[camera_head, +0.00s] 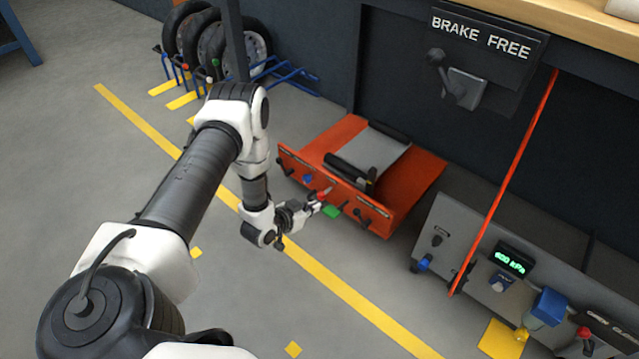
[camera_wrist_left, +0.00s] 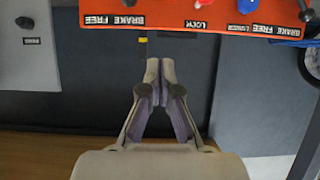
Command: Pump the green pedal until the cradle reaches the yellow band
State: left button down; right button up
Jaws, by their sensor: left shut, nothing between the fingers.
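The green pedal (camera_head: 332,211) sticks out low from the front of the orange lift unit (camera_head: 395,220). What looks like the cradle, a grey plate (camera_head: 375,152) between black padded bars, lies low on top of that unit. My left gripper (camera_head: 317,206) is shut and empty, just left of the green pedal; I cannot tell whether they touch. In the left wrist view its closed fingertips (camera_wrist_left: 153,68) point toward the unit's labelled front panel (camera_wrist_left: 170,20). The green pedal cannot be made out there. I cannot identify the yellow band for certain. My right gripper is not in view.
A red knob (camera_head: 323,193) and a blue knob (camera_head: 308,179) sit beside the pedal. A grey console (camera_head: 455,225) with a kPa display (camera_head: 510,259) stands to the right, crossed by a red bar (camera_head: 510,180). Wheels (camera_head: 215,45) stand at the back left. The floor left of the unit is open.

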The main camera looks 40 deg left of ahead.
pick_arm(q)
jog(key=b, duration=0.5)
send_over(328, 214)
jog(key=f, duration=0.2)
jog(key=w+f, duration=0.1)
jog(key=f, duration=0.1)
jog(key=shift+f, duration=0.35)
jog(key=f, duration=0.1)
jog(key=f+b, duration=0.1)
jog(key=shift+s+f, duration=0.35)
jog(key=shift+s, duration=0.05)
jog(key=shift+s+f, duration=0.1)
jog(key=shift+f, duration=0.2)
jog(key=shift+f+b, duration=0.1)
jog(key=shift+b, duration=0.25)
jog(key=f+t+b, duration=0.1)
jog(key=s+f+b, duration=0.1)
jog(key=f, duration=0.1)
jog(key=f+t+b, duration=0.1)
jog(key=f+b, duration=0.1)
jog(key=shift+s+a+t, duration=0.1)
jog(key=shift+s+t, duration=0.2)
jog(key=shift+s, duration=0.05)
jog(key=shift+s+f, duration=0.1)
jog(key=shift+f, duration=0.1)
jog(key=shift+r, duration=0.15)
